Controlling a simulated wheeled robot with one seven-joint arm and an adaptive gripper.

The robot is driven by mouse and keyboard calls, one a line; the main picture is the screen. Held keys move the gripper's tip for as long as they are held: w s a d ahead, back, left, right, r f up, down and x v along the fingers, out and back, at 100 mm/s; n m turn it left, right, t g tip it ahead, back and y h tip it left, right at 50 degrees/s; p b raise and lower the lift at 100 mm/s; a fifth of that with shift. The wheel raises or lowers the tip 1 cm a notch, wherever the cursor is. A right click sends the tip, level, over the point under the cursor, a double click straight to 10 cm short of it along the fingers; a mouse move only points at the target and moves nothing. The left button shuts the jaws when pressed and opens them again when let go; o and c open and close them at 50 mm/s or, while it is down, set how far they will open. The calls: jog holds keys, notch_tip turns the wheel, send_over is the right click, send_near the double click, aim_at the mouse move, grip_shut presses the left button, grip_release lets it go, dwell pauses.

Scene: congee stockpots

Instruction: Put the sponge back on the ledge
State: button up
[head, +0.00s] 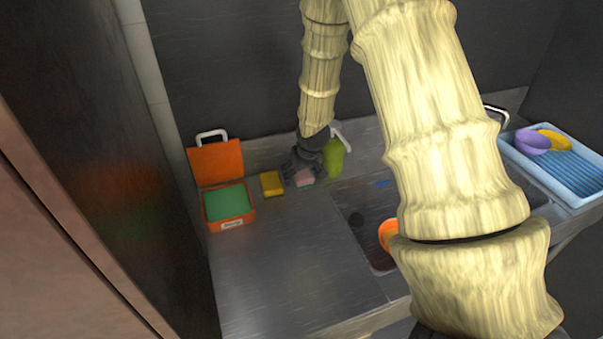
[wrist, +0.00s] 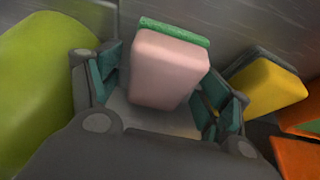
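A pink sponge (head: 305,178) with a green scouring layer lies on the metal counter near the back wall. In the wrist view the pink sponge (wrist: 168,68) is between the fingers of my gripper (wrist: 165,95). The fingers are spread, with narrow gaps beside the sponge; no firm grip shows. In the head view my gripper (head: 301,165) is low over the counter at the sponge. A yellow sponge (head: 271,184) with a dark layer lies just left of it; it also shows in the wrist view (wrist: 268,87). I cannot make out a separate ledge.
A green bottle (head: 333,158) stands close right of my gripper. An open orange box (head: 230,221) with green contents is at left. A sink (head: 352,210) holding an orange item (head: 387,233) is partly hidden by my arm. A blue rack (head: 562,176) with bowls is at right.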

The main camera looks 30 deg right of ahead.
jog(key=shift+s+r, duration=0.1)
jog(key=shift+r, duration=0.4)
jog(key=b+v, duration=0.2)
jog(key=v, duration=0.9)
jog(key=shift+s, duration=0.1)
dwell(1.3)
